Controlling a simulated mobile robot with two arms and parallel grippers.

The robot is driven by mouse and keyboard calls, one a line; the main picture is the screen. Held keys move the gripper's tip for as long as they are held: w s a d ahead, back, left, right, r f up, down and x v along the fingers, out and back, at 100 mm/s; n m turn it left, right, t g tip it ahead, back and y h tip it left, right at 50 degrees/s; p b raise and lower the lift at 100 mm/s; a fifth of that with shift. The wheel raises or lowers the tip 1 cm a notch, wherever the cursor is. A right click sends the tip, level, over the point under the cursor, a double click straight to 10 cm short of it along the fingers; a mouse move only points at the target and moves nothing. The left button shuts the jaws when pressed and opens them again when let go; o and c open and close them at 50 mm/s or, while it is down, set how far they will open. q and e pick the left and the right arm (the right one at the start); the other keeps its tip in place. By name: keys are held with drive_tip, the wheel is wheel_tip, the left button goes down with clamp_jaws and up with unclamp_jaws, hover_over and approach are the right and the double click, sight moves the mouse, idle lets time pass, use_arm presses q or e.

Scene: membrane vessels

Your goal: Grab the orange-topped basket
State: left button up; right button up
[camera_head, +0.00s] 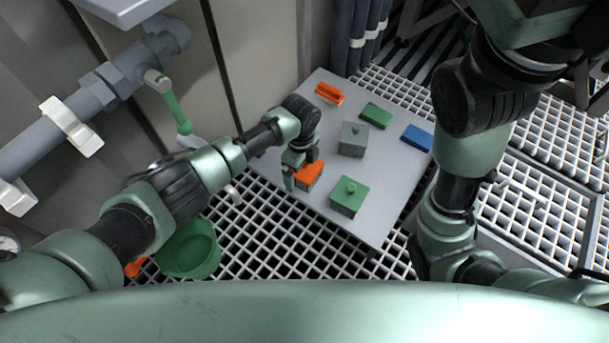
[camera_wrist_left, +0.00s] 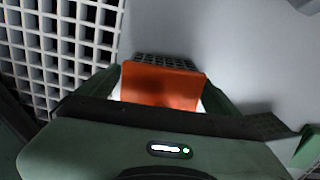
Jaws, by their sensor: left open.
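The orange-topped basket (camera_head: 311,174) stands on the grey table near its left edge, a dark grid-walled box with a flat orange top. My left gripper (camera_head: 301,162) is right at it and partly covers it in the head view. In the left wrist view the orange top (camera_wrist_left: 163,86) lies between the two green fingers (camera_wrist_left: 160,95), one on each side, with the dark grid wall showing beyond it. The jaws are open; whether a finger touches the basket is unclear. My right arm shows at the right, but its gripper is out of the picture.
A green-topped basket (camera_head: 349,193) stands close by to the right, and a grey-topped basket (camera_head: 353,138) behind. Orange (camera_head: 329,93), green (camera_head: 376,115) and blue (camera_head: 417,138) pieces lie farther back on the table (camera_head: 290,187). A green bucket (camera_head: 190,250) stands left on the grating.

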use_arm(q)
drive_tip(key=shift+f, duration=0.1)
drive_tip(key=c, duration=1.5)
